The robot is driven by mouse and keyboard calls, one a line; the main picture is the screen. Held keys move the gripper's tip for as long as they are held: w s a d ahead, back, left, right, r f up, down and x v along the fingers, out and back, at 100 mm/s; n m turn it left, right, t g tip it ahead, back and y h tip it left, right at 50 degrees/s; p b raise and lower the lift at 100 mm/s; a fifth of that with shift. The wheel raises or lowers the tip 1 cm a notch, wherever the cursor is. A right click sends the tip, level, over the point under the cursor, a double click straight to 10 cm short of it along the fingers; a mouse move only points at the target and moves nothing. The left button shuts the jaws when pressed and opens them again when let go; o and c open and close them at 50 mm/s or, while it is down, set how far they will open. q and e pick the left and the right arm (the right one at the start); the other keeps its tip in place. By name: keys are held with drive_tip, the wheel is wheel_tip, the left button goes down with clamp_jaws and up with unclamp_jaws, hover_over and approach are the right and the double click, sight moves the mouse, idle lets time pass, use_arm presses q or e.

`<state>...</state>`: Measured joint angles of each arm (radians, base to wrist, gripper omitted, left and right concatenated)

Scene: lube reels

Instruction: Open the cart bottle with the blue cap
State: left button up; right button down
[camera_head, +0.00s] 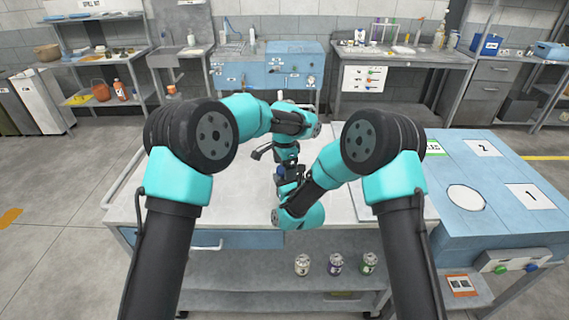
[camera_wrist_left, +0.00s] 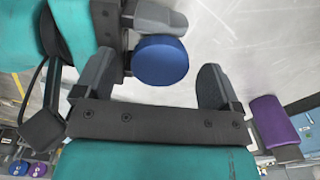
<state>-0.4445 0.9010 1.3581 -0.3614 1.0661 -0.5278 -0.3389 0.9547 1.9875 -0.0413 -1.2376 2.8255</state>
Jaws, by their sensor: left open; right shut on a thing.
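The blue cap (camera_wrist_left: 160,60) faces the camera in the left wrist view, and the bottle under it is mostly hidden. In the head view the cap shows as a small blue spot (camera_head: 280,170) between my two grippers above the cart top. My right gripper (camera_head: 287,184) is shut on the bottle with the blue cap and holds it above the cart (camera_head: 230,185). My left gripper (camera_wrist_left: 155,82) is open, with one finger on each side of the cap. A gap shows between the right finger and the cap; contact on the left cannot be told.
Three small cans (camera_head: 336,264) stand on the cart's lower shelf. A blue table (camera_head: 500,160) with numbered white squares adjoins the cart on the right. A purple cylinder (camera_wrist_left: 272,122) shows at the right of the left wrist view. The visible cart top is largely clear.

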use_arm(q)
drive_tip(key=c, duration=1)
drive_tip(key=n, duration=0.4)
drive_tip(key=shift+n, duration=0.3)
drive_tip(key=shift+c, duration=0.3)
drive_tip(key=n, duration=0.5)
drive_tip(key=shift+r, duration=1.25)
drive_tip(key=shift+r, duration=1.9)
use_arm(e)
drive_tip(key=shift+c, duration=2.1)
unclamp_jaws()
